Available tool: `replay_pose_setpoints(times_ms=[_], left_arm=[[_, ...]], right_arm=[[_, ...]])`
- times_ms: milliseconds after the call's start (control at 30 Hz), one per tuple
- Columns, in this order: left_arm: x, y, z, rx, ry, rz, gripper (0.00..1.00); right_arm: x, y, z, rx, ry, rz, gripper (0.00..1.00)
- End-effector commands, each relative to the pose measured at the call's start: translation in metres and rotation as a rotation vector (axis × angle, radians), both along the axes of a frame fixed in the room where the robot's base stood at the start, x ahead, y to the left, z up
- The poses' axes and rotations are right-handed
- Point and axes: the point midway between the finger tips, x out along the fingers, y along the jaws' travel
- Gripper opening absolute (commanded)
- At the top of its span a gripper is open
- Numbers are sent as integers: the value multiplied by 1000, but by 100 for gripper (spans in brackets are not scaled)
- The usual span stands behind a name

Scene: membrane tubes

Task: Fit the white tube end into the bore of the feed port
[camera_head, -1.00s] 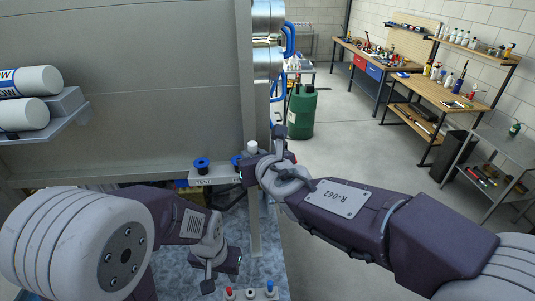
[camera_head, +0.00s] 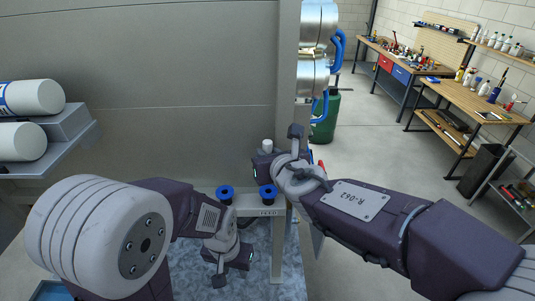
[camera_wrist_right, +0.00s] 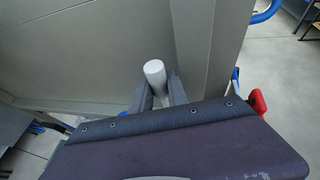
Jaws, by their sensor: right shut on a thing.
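The white tube end (camera_head: 267,145) stands up from my right gripper (camera_head: 263,160). The right wrist view shows the white tube end (camera_wrist_right: 155,73) between the two fingers (camera_wrist_right: 157,92), which are shut on it. The rest of the tube is hidden by the gripper.
A grey panel (camera_head: 150,100) stands behind the grippers. Two blue spools (camera_head: 225,194) sit on a ledge below it. White cylinders (camera_head: 25,97) rest on a shelf at left. A green drum (camera_head: 324,128) and workbenches stand at right, with open floor between.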

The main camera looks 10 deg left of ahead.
Motion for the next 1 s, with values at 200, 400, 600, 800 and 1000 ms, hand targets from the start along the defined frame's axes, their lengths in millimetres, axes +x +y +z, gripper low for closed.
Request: replay_pose_setpoints(times_ms=[200, 400, 600, 800, 1000], left_arm=[[0, 0, -17, 0, 0, 0, 36], [0, 0, -42, 0, 0, 0, 36], [0, 0, -60, 0, 0, 0, 36], [0, 0, -60, 0, 0, 0, 36], [0, 0, -60, 0, 0, 0, 36]], right_arm=[[0, 0, -16, 1, 0, 0, 0], [0, 0, -40, 2, 0, -1, 0], [0, 0, -58, 1, 0, 0, 0], [0, 0, -58, 1, 0, 0, 0], [0, 0, -58, 1, 0, 0, 0]])
